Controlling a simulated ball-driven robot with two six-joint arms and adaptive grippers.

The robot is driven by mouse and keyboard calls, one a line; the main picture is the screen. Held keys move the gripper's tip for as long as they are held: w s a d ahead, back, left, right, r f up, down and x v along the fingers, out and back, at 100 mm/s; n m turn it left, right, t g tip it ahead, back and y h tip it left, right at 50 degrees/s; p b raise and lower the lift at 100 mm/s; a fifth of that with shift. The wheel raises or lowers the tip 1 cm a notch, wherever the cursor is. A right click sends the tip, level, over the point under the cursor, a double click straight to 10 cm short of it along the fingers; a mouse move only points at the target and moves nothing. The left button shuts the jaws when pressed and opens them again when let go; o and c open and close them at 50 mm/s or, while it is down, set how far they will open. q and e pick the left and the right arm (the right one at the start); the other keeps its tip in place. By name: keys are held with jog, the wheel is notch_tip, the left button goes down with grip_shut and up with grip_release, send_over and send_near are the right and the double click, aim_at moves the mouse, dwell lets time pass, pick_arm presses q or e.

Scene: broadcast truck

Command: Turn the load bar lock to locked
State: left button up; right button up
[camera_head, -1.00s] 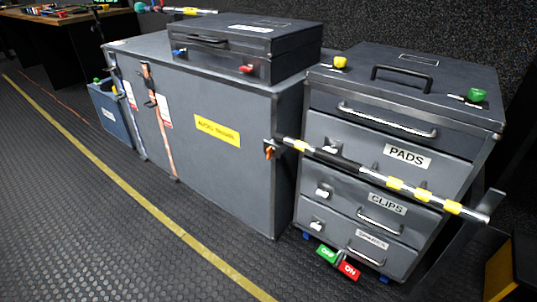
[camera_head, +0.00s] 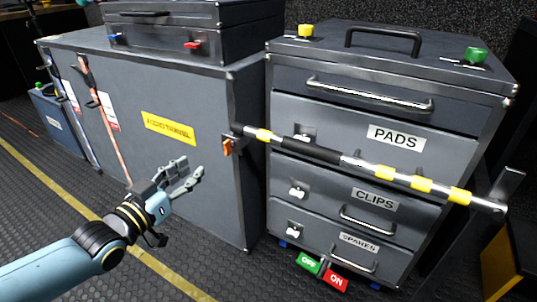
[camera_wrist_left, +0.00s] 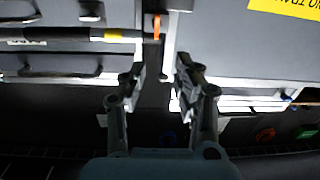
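The load bar (camera_head: 375,171) is a silver rod with yellow bands and a black sleeve. It runs across the front of the drawer cabinet. An orange lock lever (camera_head: 228,146) sits by its left end, at the grey case's right edge. The lever also shows in the left wrist view (camera_wrist_left: 157,27), beyond the fingertips and near their midline. My left gripper (camera_head: 190,178) is in front of the grey case, left of and below the lever, and apart from it. Its fingers are spread with nothing between them. My right gripper is in no frame.
The drawer cabinet (camera_head: 285,107) has drawers labelled PADS and CLIPS, with handles standing out. Green OFF and red ON pedals (camera_head: 336,281) are at its foot. The grey case (camera_head: 200,95) with a yellow label stands left. The rubber floor in front is clear.

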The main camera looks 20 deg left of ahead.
aim_at(224, 146)
pick_arm(q)
jog(key=shift+m+h, duration=0.4)
jog(key=w+b, duration=0.2)
jog(key=w, duration=0.2)
jog(key=w+d+b, duration=0.1)
jog(key=w+b, duration=0.1)
jog(key=w, duration=0.2)
jog(key=w+f+b, duration=0.1)
jog(key=w+b, duration=0.2)
jog(key=w, duration=0.1)
jog(key=shift+d, duration=0.15)
jog(key=shift+w+r, duration=0.15)
jog(key=shift+w, duration=0.1)
pick_arm(e)
jog(key=w+a+r+t, duration=0.1)
jog(key=w+a+r, duration=0.2)
jog(key=w+r, duration=0.3)
notch_tip(224, 146, up, 3)
jog(key=shift+w+a+r+y, duration=0.1)
jog(key=shift+w+a+y, duration=0.05)
jog(key=shift+w+y, duration=0.15)
pick_arm(q)
grip_shut()
